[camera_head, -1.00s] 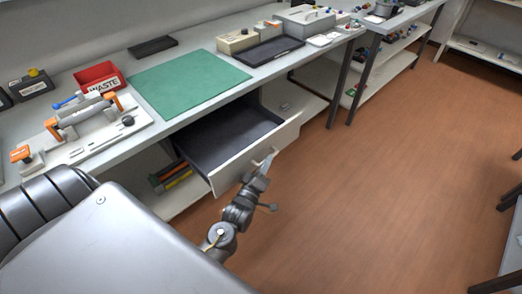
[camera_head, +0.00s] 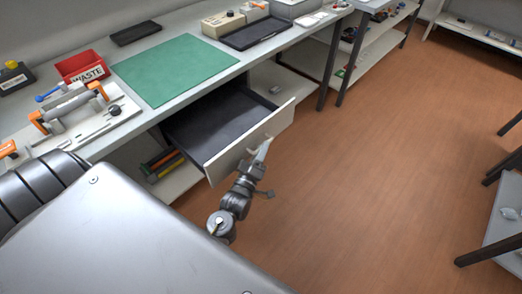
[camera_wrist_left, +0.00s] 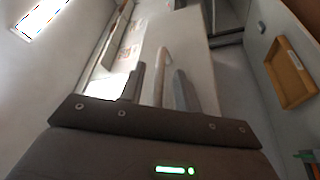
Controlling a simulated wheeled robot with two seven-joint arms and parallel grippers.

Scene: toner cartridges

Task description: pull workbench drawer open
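The workbench drawer (camera_head: 247,144) stands pulled out from under the bench, its dark inside showing empty in the head view. Its pale front also shows in the wrist view (camera_wrist_left: 188,55). The drawer handle (camera_wrist_left: 162,72) is a pale bar on that front. My left gripper (camera_head: 262,149) is at the handle, outside the drawer. In the wrist view my left gripper's two fingers (camera_wrist_left: 159,88) stand apart on either side of the handle, with gaps visible. Contact at the fingertips is hard to judge. My right gripper is not in view.
Coloured items (camera_head: 163,165) lie on the shelf below.

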